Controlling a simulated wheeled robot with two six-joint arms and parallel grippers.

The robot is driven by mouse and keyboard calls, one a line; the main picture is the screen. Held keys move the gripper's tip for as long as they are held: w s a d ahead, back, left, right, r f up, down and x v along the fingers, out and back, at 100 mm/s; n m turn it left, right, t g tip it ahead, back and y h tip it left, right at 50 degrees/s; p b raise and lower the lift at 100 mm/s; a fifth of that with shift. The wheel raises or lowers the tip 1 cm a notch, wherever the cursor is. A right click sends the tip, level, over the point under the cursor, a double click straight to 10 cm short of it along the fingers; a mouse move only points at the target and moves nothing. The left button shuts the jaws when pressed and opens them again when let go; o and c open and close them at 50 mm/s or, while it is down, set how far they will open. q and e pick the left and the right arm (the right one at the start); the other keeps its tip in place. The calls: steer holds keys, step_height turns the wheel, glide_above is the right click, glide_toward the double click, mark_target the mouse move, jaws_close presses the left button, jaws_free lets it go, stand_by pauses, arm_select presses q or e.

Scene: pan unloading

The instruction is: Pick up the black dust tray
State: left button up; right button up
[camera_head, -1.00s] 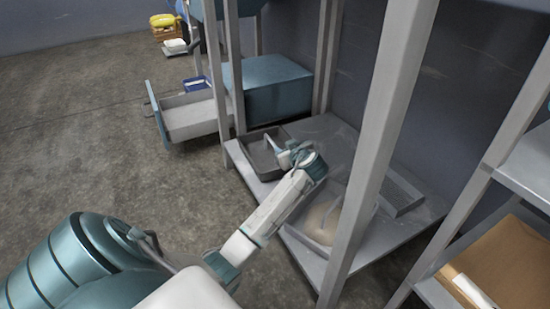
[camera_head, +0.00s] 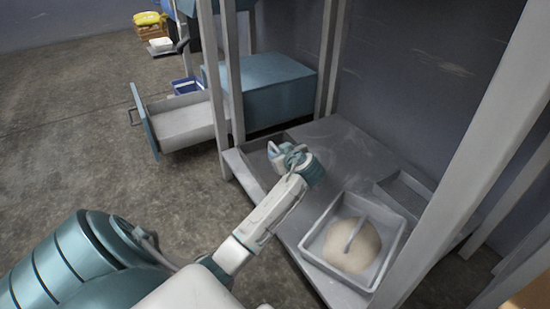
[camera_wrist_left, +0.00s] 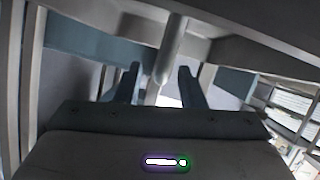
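The dark grey-black dust tray (camera_head: 256,165) sits on the low shelf at its left end, below the blue box. My left gripper (camera_head: 277,150) is over the tray's right part and hides some of it. In the left wrist view, the two fingers of my left gripper (camera_wrist_left: 160,80) stand apart. A light grey rounded bar (camera_wrist_left: 172,45), which looks like a handle, shows between them; I see no finger closed on it. My right gripper is not in view.
A lighter tray (camera_head: 312,240) holding a round beige mound (camera_head: 352,247) is on the shelf at the right. A flat grey tray (camera_head: 405,190) lies behind it. Shelf posts (camera_head: 472,150) stand close by. An open drawer (camera_head: 185,120) juts out at the left.

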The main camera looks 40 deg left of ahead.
arm_select(q)
steer(key=shift+w+a, duration=0.1)
jaws_close()
steer(key=shift+r, duration=0.1)
stand_by(1.2)
